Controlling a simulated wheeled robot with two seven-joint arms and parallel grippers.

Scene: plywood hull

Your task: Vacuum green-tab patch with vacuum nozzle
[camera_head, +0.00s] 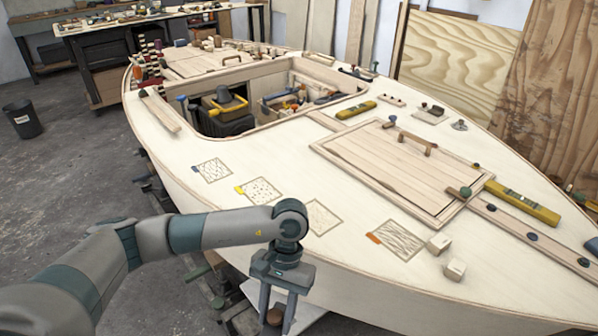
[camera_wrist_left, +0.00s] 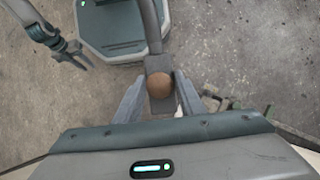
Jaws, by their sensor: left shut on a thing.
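My left gripper (camera_head: 276,318) hangs in front of the hull's near edge. It is shut on a dark tool with a round brown knob, which I take to be the vacuum nozzle (camera_wrist_left: 152,64); a dark tube runs up from it. Patches lie in a row on the deck: one with a blue tab (camera_head: 212,170), one with a yellow tab (camera_head: 259,190), one with no visible tab (camera_head: 322,217), and one with an orange tab (camera_head: 397,239). No green tab shows; my left arm covers the tabless patch's left side. My right gripper (camera_wrist_left: 82,62) is open and empty.
Two pale blocks (camera_head: 447,256) sit right of the orange-tab patch. A raised wooden hatch (camera_head: 375,160) with a handle lies behind the patches. An open cockpit with tools is further back. A yellow level (camera_head: 522,203) lies at right. Deck between patches is clear.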

